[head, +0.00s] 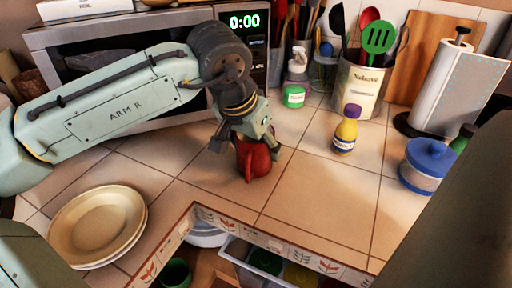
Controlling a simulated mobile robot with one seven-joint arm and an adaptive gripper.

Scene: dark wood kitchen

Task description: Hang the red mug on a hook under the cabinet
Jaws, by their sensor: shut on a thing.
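The red mug (255,158) is at the middle of the tiled counter, in front of the microwave. My gripper (246,146) comes from the upper left and is shut on the red mug, with its fingers around the mug's upper part. The fingers hide part of the mug's rim and sides. The mug looks roughly upright. I cannot tell whether its base touches the counter or is slightly above it. No hook and no cabinet underside can be made out in this view.
A yellow bottle (346,133), a green soap bottle (295,84), a utensil crock (354,88), a blue-lidded jar (424,168) and a paper towel roll (442,90) stand right. Stacked plates (97,227) lie left. The microwave (120,45) is behind. An open drawer (262,262) is below the counter.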

